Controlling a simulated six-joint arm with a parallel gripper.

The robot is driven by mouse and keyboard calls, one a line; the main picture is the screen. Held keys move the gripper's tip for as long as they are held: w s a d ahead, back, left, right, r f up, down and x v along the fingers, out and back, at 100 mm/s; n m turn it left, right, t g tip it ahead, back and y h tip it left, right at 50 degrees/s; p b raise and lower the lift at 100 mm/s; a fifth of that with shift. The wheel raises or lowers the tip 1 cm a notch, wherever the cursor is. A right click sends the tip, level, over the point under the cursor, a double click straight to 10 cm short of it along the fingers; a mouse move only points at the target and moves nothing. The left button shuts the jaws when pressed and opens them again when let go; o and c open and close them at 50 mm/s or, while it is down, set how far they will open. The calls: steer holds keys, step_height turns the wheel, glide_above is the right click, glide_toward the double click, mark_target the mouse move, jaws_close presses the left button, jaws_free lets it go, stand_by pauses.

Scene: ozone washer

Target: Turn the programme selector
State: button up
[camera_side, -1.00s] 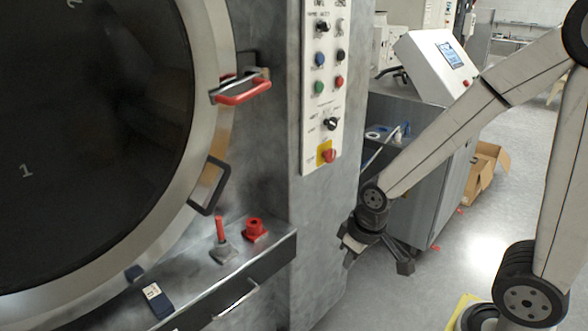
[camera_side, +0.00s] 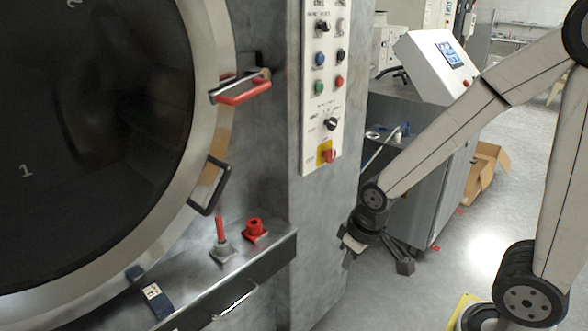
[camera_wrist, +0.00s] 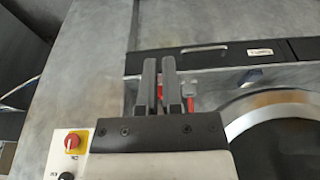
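The white control panel (camera_side: 325,85) stands on the grey machine front in the side view. It carries an upper black selector knob (camera_side: 323,26), a lower black selector knob (camera_side: 331,124) and a red knob on a yellow plate (camera_side: 327,154). The labels are too small to read, so I cannot tell which is the programme selector. In the wrist view the red knob (camera_wrist: 72,142) and a partly cut-off black knob (camera_wrist: 66,176) show at lower left. My gripper (camera_wrist: 160,62) is empty, its fingers slightly apart. In the side view my gripper (camera_side: 350,248) is below and right of the panel, apart from it.
The large round door (camera_side: 212,120) fills the left, with protruding handles (camera_side: 240,88). A ledge (camera_side: 270,252) below holds a red-handled lever (camera_side: 221,235), a red fitting (camera_side: 254,229) and a small dark blue device (camera_side: 157,300). A grey cabinet (camera_side: 440,190) stands behind my arm.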

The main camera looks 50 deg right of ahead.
steer(key=o, duration=0.3)
steer(key=shift+w, duration=0.1)
steer(key=o, duration=0.4)
steer(key=shift+w+d+r, duration=0.1)
steer(key=shift+w+d, duration=0.15)
steer(key=shift+w, duration=0.05)
steer(key=o, duration=0.3)
steer(key=shift+w+d+t, duration=0.4)
steer(key=shift+w, duration=0.2)
steer(key=shift+o, duration=0.2)
steer(key=w+d+r+m+t+h, duration=0.1)
steer(key=w+d+r+t, duration=0.15)
steer(key=w+d, duration=0.3)
steer(key=n+t+y, duration=0.1)
steer(key=t, duration=1.1)
glide_toward(334, 125)
steer(key=shift+w, duration=1.05)
steer(key=shift+w, duration=0.15)
steer(key=shift+w, duration=3.75)
